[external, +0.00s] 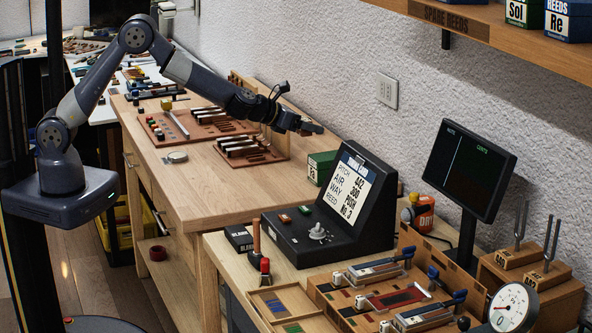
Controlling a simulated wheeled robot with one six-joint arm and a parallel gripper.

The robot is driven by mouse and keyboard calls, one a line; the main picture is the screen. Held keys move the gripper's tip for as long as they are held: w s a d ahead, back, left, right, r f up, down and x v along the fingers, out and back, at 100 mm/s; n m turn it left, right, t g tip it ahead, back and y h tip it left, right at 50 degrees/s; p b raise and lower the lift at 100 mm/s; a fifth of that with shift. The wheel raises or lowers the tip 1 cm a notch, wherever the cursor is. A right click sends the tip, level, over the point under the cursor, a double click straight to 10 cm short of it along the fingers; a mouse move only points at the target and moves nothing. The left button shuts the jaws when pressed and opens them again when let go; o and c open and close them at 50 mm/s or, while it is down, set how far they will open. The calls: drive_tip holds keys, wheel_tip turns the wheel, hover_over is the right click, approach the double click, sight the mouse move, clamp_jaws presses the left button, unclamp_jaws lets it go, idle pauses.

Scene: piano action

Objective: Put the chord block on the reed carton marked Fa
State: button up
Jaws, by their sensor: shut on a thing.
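My gripper (268,130) is above the right end of the near brown board, at the wall side of the wooden bench. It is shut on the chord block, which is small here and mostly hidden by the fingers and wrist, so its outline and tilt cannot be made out. The reed carton marked Fa (321,167) is a green box with a pale label. It stands on the bench to the right of and nearer than my gripper, beside the black console. The part of its top that shows looks bare.
A brown board (262,157) with several metal-topped blocks lies below my gripper. A shelf (470,22) with Sol and Re cartons overhangs at upper right. The bench front is mostly clear.

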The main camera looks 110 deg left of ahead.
wheel_tip(320, 180, up, 2)
drive_tip(key=p, duration=0.3)
hover_over(326, 156)
wheel_tip(326, 156, down, 10)
drive_tip(key=shift+f+b, duration=0.1)
drive_tip(key=shift+b, duration=0.4)
drive_tip(key=shift+f+b, duration=0.2)
drive_tip(key=shift+b, duration=0.1)
drive_tip(key=o, duration=1)
drive_tip(key=shift+r, duration=0.1)
